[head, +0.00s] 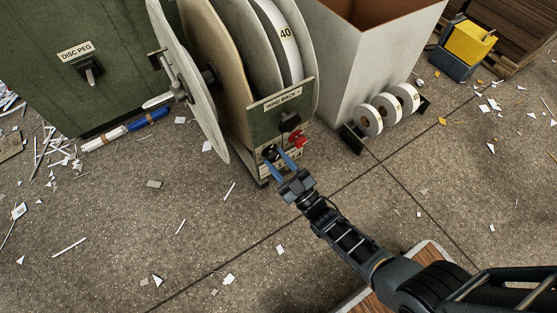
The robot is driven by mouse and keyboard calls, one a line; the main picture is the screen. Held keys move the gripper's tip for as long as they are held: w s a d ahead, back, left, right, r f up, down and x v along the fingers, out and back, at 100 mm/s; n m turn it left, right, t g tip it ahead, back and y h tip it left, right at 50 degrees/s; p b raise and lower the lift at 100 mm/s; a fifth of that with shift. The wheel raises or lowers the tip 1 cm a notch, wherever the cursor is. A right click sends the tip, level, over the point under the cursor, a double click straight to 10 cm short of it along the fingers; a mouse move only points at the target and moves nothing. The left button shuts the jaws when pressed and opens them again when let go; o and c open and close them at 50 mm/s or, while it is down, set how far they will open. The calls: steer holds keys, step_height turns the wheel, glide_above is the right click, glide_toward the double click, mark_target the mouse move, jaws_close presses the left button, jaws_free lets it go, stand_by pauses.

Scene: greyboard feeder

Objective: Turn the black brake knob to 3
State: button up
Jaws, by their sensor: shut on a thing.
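The black brake knob (270,152) is small in the head view, low on the front of the green reel stand (262,122), under the "WIND BACK" label. My gripper (280,158) reaches it from below right. Its two blue fingers are closed around the knob, one on each side. Part of the knob is hidden by the fingers. The numbers around the knob and where it points are too small to read.
A red knob (298,137) sits just right of the black one. A dark handle (290,121) is above. Small white reels (388,109) stand on a rack to the right. Paper scraps litter the open floor.

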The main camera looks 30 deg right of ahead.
steer(key=shift+f, duration=0.1)
steer(key=o, duration=1)
steer(key=shift+o, duration=0.2)
steer(key=v, duration=0.7)
steer(key=shift+s, duration=0.35)
steer(key=shift+d+f, duration=0.1)
steer(key=shift+f, duration=0.05)
